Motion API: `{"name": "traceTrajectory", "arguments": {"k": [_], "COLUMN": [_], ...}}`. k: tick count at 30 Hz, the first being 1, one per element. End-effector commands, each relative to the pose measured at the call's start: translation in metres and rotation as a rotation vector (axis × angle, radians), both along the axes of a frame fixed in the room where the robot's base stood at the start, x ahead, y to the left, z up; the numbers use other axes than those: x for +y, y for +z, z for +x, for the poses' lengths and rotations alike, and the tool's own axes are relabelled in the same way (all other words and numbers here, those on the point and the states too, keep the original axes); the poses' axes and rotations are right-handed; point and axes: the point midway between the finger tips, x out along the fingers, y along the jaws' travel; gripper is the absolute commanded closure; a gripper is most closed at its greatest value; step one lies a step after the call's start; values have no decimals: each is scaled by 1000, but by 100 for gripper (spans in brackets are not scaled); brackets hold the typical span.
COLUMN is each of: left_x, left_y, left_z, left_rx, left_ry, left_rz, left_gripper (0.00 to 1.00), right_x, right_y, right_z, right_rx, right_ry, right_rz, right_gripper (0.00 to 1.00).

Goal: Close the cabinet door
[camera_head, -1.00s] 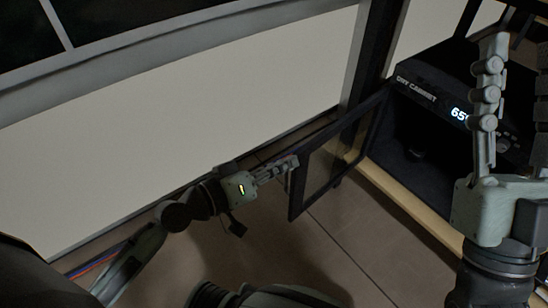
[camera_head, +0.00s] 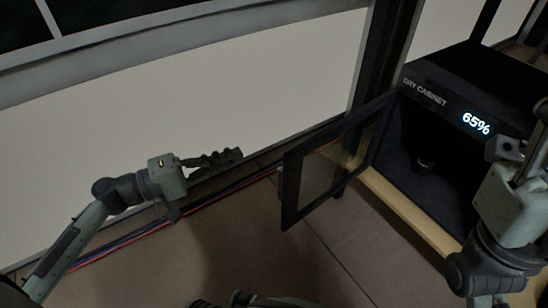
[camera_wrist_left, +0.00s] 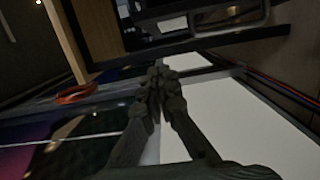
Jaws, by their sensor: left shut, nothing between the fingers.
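The dry cabinet (camera_head: 450,72) stands at the right in the head view, black, with a lit "65%" display. Its black-framed glass door (camera_head: 291,190) stands wide open, swung out to the left of the dark interior. My left gripper (camera_head: 238,155) is shut and empty, left of the door's free edge and apart from it. Its shut fingers also show in the left wrist view (camera_wrist_left: 160,75). My right gripper (camera_head: 535,135) is at the right edge, in front of the cabinet; its fingers are partly cut off, and I cannot tell whether it is open.
A pale wall panel (camera_head: 200,90) runs behind my left arm. Red and blue cables (camera_head: 215,200) lie along its foot. A wooden edge (camera_head: 405,210) runs under the cabinet. A small dark object (camera_head: 425,163) sits inside the cabinet. The tiled floor (camera_head: 330,265) below the door is clear.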

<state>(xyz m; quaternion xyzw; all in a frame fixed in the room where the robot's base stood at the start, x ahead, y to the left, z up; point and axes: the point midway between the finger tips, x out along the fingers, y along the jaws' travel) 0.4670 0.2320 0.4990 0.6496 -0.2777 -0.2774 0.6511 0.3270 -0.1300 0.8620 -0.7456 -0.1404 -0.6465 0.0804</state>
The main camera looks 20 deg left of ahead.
Motion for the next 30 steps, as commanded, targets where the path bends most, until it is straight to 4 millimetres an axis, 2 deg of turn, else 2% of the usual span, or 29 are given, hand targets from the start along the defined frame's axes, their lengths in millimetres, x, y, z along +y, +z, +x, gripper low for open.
{"name": "traceTrajectory", "arguments": {"k": [10, 13, 18, 30], "left_x": [-54, -68, -83, -87], "left_y": [1, -1, 0, 0], "left_z": [52, 41, 32, 29], "left_rx": [-4, 2, 0, -1], "left_ry": [-2, -2, 0, 1], "left_rz": [3, 2, 1, 2], "left_gripper": [100, 100, 100, 100], "right_x": [1, 1, 1, 1], "right_y": [0, 0, 0, 0], "right_z": [1, 1, 1, 1], "right_rx": [-9, -10, -10, -10], "right_ry": [0, 0, -1, -1], "right_rz": [-9, -10, -10, -10], "right_gripper": [60, 60, 60, 60]}}
